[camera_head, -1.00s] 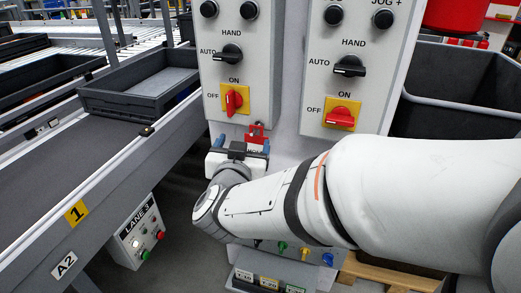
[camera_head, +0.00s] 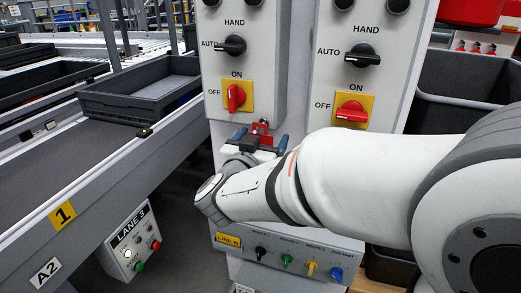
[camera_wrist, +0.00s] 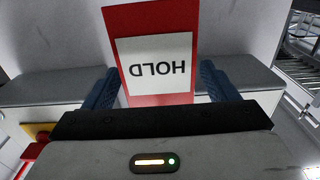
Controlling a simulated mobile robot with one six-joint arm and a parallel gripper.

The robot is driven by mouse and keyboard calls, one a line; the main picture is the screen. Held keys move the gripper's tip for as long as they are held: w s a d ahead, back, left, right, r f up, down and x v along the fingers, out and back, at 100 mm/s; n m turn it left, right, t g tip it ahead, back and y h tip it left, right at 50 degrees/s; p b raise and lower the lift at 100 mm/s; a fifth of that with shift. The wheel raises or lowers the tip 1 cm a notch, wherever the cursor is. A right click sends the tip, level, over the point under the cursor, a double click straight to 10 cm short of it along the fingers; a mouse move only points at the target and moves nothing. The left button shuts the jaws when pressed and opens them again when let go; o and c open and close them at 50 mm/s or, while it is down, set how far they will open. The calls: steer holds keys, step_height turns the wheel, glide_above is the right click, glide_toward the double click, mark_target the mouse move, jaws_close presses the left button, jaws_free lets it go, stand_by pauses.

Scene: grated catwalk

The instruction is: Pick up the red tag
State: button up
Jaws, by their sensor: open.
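The red tag (camera_wrist: 123,22) carries a white panel reading HOLD, upside down in the wrist view. It lies between the two blue fingers of my gripper (camera_wrist: 158,88), which is open, with a small gap visible on each side. In the head view the red tag (camera_head: 262,128) shows as a small red piece in front of the grey panel, below the left red switch. My gripper (camera_head: 258,140) is right at it there, and its fingers and body hide the tag's lower part.
Two control panels with black selector knobs (camera_head: 231,45) and red switches (camera_head: 235,97) stand above my gripper. A lower box (camera_head: 290,262) with coloured knobs is below my arm. A conveyor (camera_head: 60,185) with a grey tray (camera_head: 140,98) runs along the left.

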steer(key=shift+w, duration=0.15)
steer(key=c, duration=1.3)
steer(key=shift+d+r, duration=0.1)
steer(key=shift+r, duration=0.05)
